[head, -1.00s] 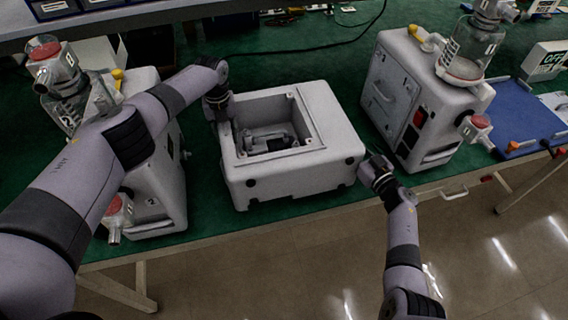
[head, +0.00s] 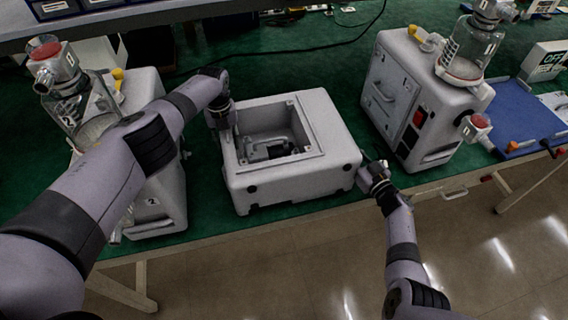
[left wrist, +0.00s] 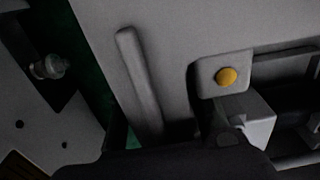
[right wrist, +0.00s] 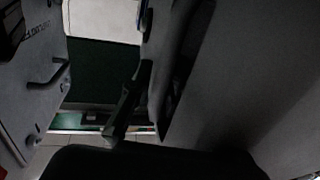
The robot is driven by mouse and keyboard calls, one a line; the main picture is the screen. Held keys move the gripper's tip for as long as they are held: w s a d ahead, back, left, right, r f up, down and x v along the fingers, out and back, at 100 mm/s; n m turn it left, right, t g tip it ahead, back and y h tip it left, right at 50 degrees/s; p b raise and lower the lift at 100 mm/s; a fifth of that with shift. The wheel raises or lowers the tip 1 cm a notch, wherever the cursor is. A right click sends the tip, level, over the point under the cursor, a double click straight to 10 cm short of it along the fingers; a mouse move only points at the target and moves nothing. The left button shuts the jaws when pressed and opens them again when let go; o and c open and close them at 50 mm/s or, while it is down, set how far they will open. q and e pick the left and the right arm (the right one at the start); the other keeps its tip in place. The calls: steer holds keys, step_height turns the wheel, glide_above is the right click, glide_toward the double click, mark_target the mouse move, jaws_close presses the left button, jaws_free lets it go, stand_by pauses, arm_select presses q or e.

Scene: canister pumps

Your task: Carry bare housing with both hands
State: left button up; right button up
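The bare housing (head: 308,179) is a white open-topped box, roughly upright in the middle of the bench, with dark parts inside. I cannot tell whether its underside touches the bench. My left gripper (head: 229,128) is at its left wall, with a finger over the rim; it appears shut on that wall. The left wrist view shows the housing (left wrist: 180,50) close up, with a yellow round spot. My right gripper (head: 366,168) is at its right front corner. In the right wrist view one dark finger (right wrist: 125,105) lies beside the housing (right wrist: 250,80); the other finger is hidden.
A pump unit (head: 165,190) stands close on the left, partly behind my left arm. Another pump (head: 392,100) stands on the right, beside a blue mat (head: 520,112). The bench's front edge is near the housing. A cable (head: 290,50) crosses the green top behind.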

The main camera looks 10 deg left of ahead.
arm_select(q)
steer(key=shift+o, duration=1.3)
steer(key=shift+s+r, duration=0.15)
steer(key=shift+r, duration=0.05)
arm_select(e)
steer(key=shift+o, duration=1.2)
steer(key=shift+s+r, duration=0.15)
steer(key=shift+s, duration=0.05)
arm_select(q)
steer(key=shift+o, duration=0.4)
steer(key=shift+d, duration=0.15)
arm_select(e)
steer(key=shift+o, duration=0.3)
arm_select(q)
steer(key=shift+f, duration=0.1)
arm_select(e)
steer(key=shift+w, duration=0.1)
steer(key=shift+a, duration=0.15)
arm_select(q)
step_height(320, 180, up, 8)
steer(key=shift+f, duration=0.1)
arm_select(e)
steer(key=v, duration=1.2)
